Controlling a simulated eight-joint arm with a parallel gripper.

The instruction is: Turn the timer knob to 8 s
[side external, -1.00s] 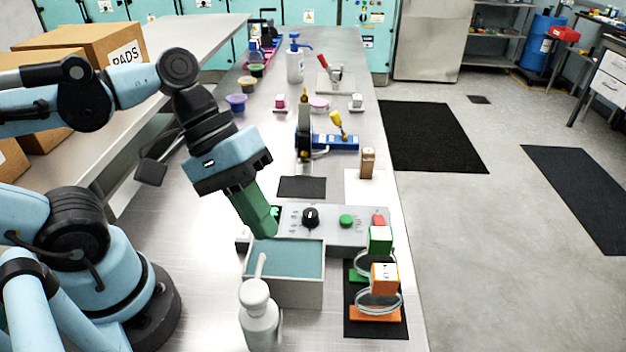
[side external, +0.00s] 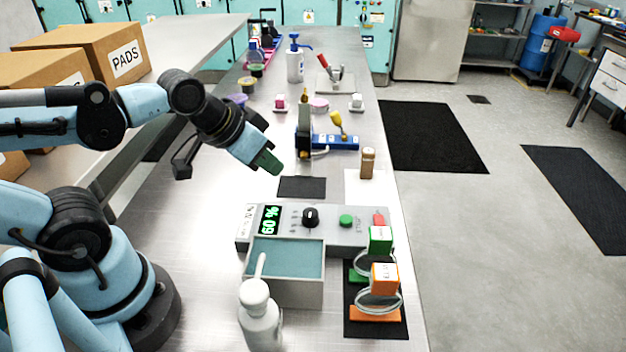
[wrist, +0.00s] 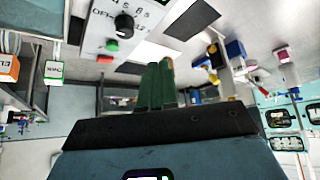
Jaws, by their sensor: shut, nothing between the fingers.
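The timer knob (side external: 310,217) is a black dial with a white pointer mark on a grey control panel (side external: 345,238). It also shows in the wrist view (wrist: 124,22), with printed marks around it. I cannot read its exact setting. A green-lit display (side external: 269,220) left of the knob reads about "60 %". A green button (side external: 346,221) and a red switch (side external: 379,219) sit right of the knob. My gripper (side external: 275,168) has green fingers, shut and empty, raised above the bench behind and left of the knob, apart from it. The fingers also show in the wrist view (wrist: 157,75).
A teal-filled tank (side external: 285,260) stands in front of the panel, with a white pump bottle (side external: 258,315) nearby. Green (side external: 380,239) and orange (side external: 384,279) tagged blocks stand on a black mat at right. A dark pad (side external: 302,187) lies flat behind the panel.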

